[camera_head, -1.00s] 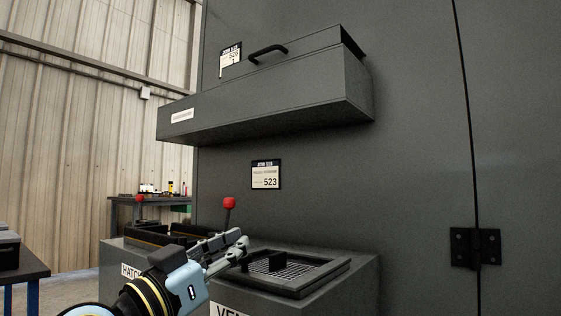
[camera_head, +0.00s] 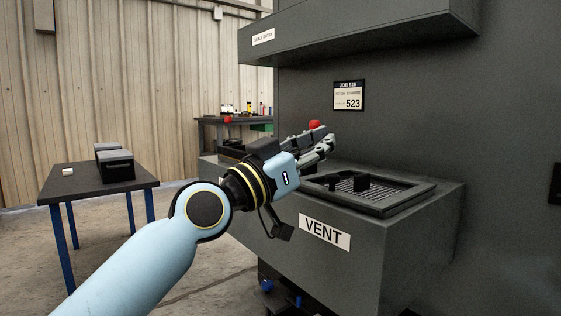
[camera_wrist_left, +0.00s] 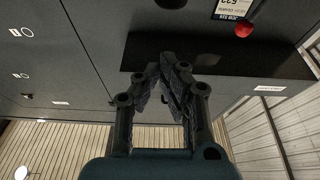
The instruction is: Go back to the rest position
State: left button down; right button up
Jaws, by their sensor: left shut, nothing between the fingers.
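My left gripper (camera_head: 322,142) is in the middle of the head view, at the end of my pale blue arm that comes in from the lower left. It is above the back left of the vent frame (camera_head: 425,199), and its fingers are shut with nothing between them. In the left wrist view the fingers (camera_wrist_left: 172,65) meet at their tips, empty, against the dark cabinet. A red knob (camera_head: 314,124) shows just behind the gripper; it also shows in the left wrist view (camera_wrist_left: 244,28). My right gripper is in neither view.
The dark plinth labelled VENT (camera_head: 400,240) stands in front of the tall cabinet (camera_head: 430,110). A cable entry box (camera_head: 350,35) juts out above. A blue-legged table (camera_head: 85,184) with dark boxes (camera_head: 115,164) is at left. A workbench (camera_head: 215,121) stands behind. Floor between is open.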

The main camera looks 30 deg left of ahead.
pick_arm(q)
jog(key=f+v, duration=0.1)
jog(key=v, duration=0.8)
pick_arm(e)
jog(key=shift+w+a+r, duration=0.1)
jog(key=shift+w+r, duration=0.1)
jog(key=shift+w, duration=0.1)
